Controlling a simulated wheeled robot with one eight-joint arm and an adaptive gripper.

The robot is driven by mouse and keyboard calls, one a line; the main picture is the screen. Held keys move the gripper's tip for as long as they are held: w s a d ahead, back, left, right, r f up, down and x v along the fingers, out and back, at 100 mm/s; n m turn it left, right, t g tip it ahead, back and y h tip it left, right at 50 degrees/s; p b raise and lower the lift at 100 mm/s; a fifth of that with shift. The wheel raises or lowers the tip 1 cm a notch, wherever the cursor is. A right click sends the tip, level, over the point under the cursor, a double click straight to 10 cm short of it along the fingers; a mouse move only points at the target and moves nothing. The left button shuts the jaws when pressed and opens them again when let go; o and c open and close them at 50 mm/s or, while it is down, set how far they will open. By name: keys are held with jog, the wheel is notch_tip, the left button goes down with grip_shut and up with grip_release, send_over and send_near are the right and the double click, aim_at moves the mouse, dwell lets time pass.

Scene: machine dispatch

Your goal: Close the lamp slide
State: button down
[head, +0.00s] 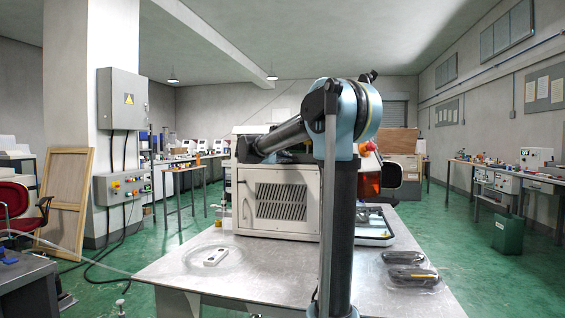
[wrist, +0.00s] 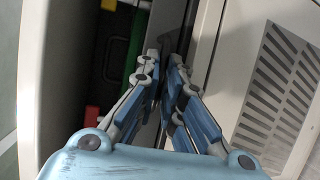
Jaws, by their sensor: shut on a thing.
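The white machine (head: 282,205) with a slatted vent stands on the metal table; its vented side (wrist: 275,90) shows at the right of the wrist view. My gripper (wrist: 166,55) points along the machine's edge, and its fingers close together on a narrow dark part (wrist: 164,82), apparently of the lamp slide. The fingers hide most of this part, so I cannot tell how far the slide is open. In the head view my arm reaches over the machine's top, and the fingertips cannot be made out.
On the metal table (head: 180,268) lie a small white device (head: 215,257) at the left and dark packaged items (head: 408,266) at the right. The table's front left is mostly bare. A pillar with a grey electrical box (head: 122,99) stands at the left.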

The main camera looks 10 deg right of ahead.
jog(key=shift+w+d, duration=0.25)
jog(key=shift+w, duration=0.45)
jog(key=c, duration=1.7)
grip_release()
jog(key=shift+w+f, duration=0.1)
jog(key=shift+v, duration=3.9)
